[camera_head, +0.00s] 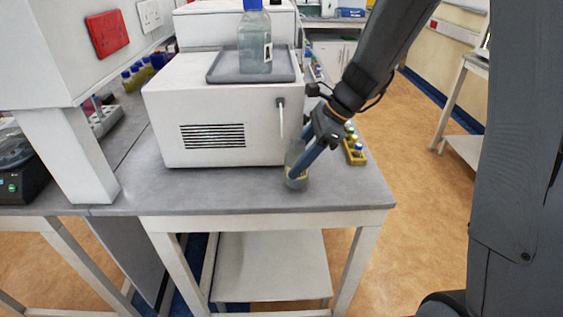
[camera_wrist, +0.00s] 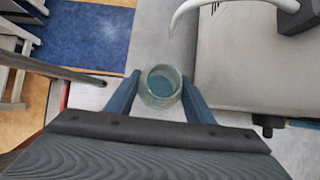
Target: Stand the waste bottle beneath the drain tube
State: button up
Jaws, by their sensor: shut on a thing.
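The waste bottle (camera_head: 297,178) is a clear open-topped bottle with a yellowish label, at the front right of the bench. My gripper (camera_head: 299,171) is shut on it, with one blue finger on each side. In the wrist view the bottle (camera_wrist: 161,86) shows from above, with bluish liquid inside, between my fingers (camera_wrist: 161,92). The drain tube (camera_head: 281,118) is a thin white tube hanging from a dark fitting on the instrument's side, left of and above the bottle. In the wrist view the curved tube (camera_wrist: 215,7) is ahead of the bottle, apart from its mouth.
The white instrument (camera_head: 215,125) stands on the grey bench (camera_head: 240,198), with a blue-capped bottle (camera_head: 256,45) in a grey tray (camera_head: 224,75) on top. A yellow rack (camera_head: 355,156) of small bottles stands right of my gripper. The bench front is clear.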

aim_at(286, 159)
jog(key=a+p, duration=0.1)
jog(key=a, duration=0.3)
jog(key=shift+a+r, duration=0.1)
jog(key=shift+a, duration=0.15)
jog(key=shift+d+f, duration=0.2)
jog(key=shift+f, duration=0.65)
jog(key=shift+f, duration=0.15)
jog(key=o, duration=1.1)
jog(key=shift+c, duration=0.2)
